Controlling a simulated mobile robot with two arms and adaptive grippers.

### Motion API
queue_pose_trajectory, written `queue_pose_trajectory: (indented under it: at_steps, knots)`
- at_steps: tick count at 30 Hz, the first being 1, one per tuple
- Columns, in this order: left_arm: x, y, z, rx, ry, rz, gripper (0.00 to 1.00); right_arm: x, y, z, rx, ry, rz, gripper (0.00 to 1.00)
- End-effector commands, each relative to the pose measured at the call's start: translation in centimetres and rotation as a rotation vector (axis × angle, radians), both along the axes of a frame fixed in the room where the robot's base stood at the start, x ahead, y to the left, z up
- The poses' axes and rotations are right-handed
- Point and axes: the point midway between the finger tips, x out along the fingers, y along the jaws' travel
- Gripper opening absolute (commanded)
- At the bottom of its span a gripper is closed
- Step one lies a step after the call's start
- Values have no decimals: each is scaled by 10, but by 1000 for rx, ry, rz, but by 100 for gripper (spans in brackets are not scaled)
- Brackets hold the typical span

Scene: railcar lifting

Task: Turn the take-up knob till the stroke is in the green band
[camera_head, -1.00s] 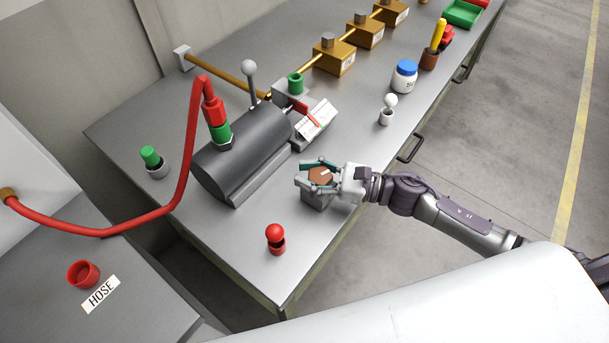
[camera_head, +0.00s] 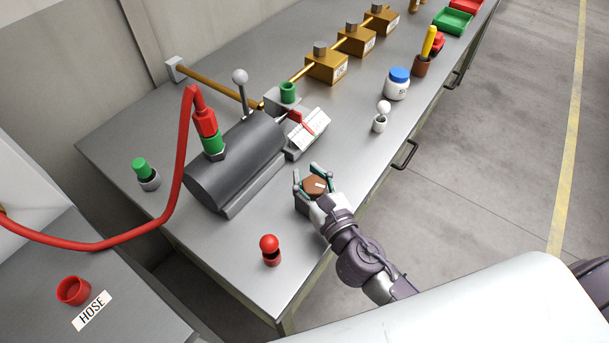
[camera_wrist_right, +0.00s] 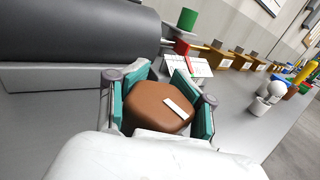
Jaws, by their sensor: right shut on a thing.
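The brown take-up knob (camera_head: 314,187) has a white mark on top and sits on a grey block near the front edge of the bench. My right gripper (camera_head: 314,182) is shut on the knob, with its teal fingers on either side. In the right wrist view the knob (camera_wrist_right: 158,107) fills the space between the fingers. The stroke scale is a white plate (camera_head: 309,128) with a red pointer (camera_head: 294,116) beside the dark cylinder (camera_head: 235,160). A green band cannot be made out on it. My left gripper is not in view.
A red hose (camera_head: 181,165) runs to the cylinder's green fitting. A small cup with a white ball (camera_head: 381,115) and a blue-lidded jar (camera_head: 397,84) stand to the right. Brass blocks (camera_head: 326,64) line the back.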

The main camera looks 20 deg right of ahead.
Motion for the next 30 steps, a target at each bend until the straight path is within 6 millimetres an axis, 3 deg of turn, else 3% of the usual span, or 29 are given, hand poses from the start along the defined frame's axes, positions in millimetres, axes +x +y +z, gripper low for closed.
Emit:
queue_pose_trajectory:
  at_steps: [12, 29, 30]
  knots:
    - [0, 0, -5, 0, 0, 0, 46, -2, -4, -5, -2, 10, -191, 10]
    - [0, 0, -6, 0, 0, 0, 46, -2, -5, -6, -2, 12, -216, 10]
    - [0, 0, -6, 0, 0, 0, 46, -2, -4, -6, -2, 12, -215, 50]
